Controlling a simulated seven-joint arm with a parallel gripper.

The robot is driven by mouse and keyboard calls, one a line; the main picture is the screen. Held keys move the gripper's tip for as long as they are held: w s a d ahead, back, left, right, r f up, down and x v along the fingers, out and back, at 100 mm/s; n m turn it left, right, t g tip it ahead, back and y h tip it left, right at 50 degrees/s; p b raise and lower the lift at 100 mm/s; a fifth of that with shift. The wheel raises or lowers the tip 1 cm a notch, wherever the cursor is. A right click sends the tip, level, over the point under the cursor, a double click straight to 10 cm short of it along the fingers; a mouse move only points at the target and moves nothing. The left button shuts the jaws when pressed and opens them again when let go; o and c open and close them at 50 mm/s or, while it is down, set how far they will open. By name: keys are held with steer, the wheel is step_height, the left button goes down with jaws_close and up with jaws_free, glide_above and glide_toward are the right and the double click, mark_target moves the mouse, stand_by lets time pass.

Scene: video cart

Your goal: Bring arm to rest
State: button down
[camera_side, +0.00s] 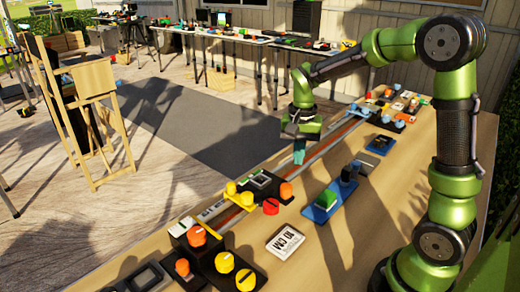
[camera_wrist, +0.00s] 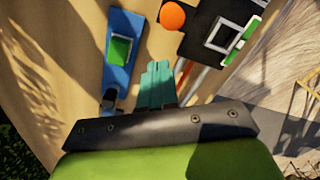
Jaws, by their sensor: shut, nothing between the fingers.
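My gripper (camera_side: 299,156) hangs from my green arm above the wooden table, pointing down, with its teal fingers together and nothing between them. In the wrist view the teal fingers (camera_wrist: 157,84) sit side by side at the middle, above the table. The blue board (camera_side: 322,206) with a green block lies on the table to the lower right of the gripper in the side view. In the wrist view the blue board (camera_wrist: 121,50) is just left of the fingers. I cannot tell the exact height of the fingers above the table.
A black board with a square frame (camera_side: 264,185) and an orange knob (camera_side: 286,190) lies left of the gripper. Yellow and orange knobs stand at the near end. Several small parts crowd the far end. Bare wood shows between them.

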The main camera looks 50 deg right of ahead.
steer(key=s+a+r+n+t+y, duration=0.2)
steer(key=s+a+r+n+t, duration=0.5)
steer(key=s+a, duration=0.4)
step_height(320, 180, up, 2)
steer(key=shift+s+a+r+n, duration=0.15)
steer(key=shift+s+a+n, duration=0.1)
steer(key=shift+s+n, duration=0.4)
